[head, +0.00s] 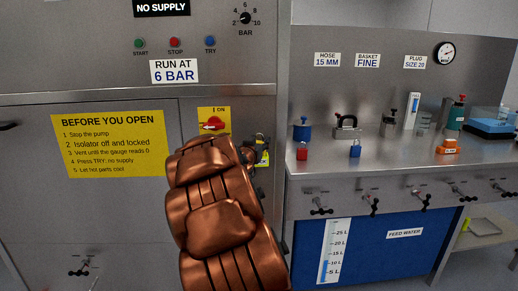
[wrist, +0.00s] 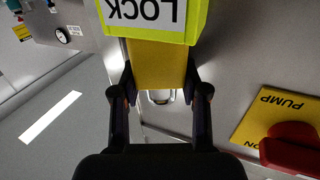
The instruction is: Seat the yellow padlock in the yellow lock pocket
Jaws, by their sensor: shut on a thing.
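The yellow padlock (wrist: 158,66) is between the two dark fingers of my gripper (wrist: 160,88) in the wrist view, and the gripper is shut on it. Its metal shackle (wrist: 160,98) shows on the near side. The bright yellow-green lock pocket (wrist: 197,22), with a white LOCK label, is at the top of the wrist view. The padlock's far end meets the pocket's edge there; I cannot tell how deep it sits. In the head view the pocket (head: 263,157) shows small beside my gripper (head: 252,150), partly hidden by my copper arm.
A red isolator handle (head: 213,126) on a yellow plate sits just left of the pocket; it also shows in the wrist view (wrist: 290,150). A bench (head: 400,160) to the right holds a red padlock (head: 302,151), a blue padlock (head: 355,149) and other items.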

